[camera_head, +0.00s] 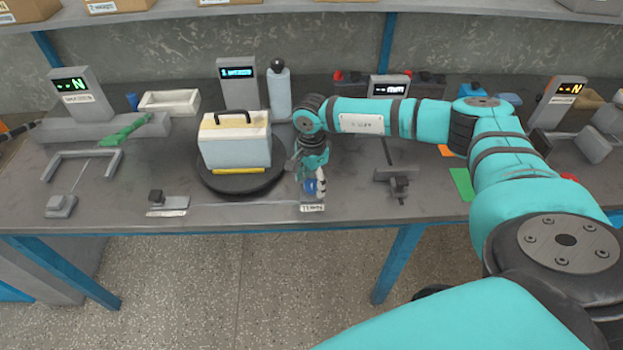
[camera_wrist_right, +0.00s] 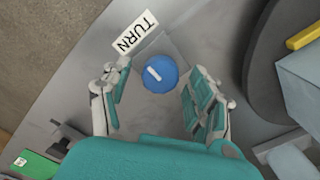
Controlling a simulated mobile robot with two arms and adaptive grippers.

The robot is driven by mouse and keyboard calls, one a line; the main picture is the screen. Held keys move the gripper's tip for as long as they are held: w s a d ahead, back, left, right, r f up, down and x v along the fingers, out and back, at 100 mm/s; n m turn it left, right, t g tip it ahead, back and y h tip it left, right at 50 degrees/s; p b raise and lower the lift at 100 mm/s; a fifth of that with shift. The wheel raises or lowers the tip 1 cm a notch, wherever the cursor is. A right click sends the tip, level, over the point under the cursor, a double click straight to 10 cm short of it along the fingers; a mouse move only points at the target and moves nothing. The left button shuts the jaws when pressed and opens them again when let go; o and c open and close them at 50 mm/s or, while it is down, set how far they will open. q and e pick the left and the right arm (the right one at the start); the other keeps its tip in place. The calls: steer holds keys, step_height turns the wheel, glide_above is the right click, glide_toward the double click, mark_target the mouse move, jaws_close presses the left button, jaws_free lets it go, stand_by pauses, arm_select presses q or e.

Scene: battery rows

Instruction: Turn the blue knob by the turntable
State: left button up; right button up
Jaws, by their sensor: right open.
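The blue knob (camera_wrist_right: 160,74) is round with a white mark across its top. It sits on a grey base beside a white label reading TURN (camera_wrist_right: 136,31). My right gripper (camera_wrist_right: 158,97) is open, its fingers on either side of the knob with a gap to each. In the head view the right gripper (camera_head: 314,182) hides part of the knob (camera_head: 310,187). The dark round turntable (camera_head: 240,184) is left of the knob and carries a white box with a dark handle (camera_head: 235,145). It also shows at the right of the wrist view (camera_wrist_right: 262,60). My left gripper is not in view.
A light blue bottle (camera_head: 279,92) and a grey display post (camera_head: 238,82) stand behind the turntable. A grey clamp-like fixture (camera_head: 398,180) is right of the gripper. A small grey block device (camera_head: 168,203) is at the front left. The table's front edge is close to the knob.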

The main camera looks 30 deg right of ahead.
steer(key=c, duration=1.1)
steer(key=shift+c, duration=0.2)
steer(key=m+b, duration=0.2)
steer(key=m, duration=0.3)
steer(key=shift+m, duration=0.4)
steer(key=m+b, duration=0.1)
steer(key=m, duration=0.4)
steer(key=shift+w+m, duration=0.1)
steer(key=shift+m, duration=0.3)
steer(key=shift+r, duration=0.1)
steer(key=o, duration=1.1)
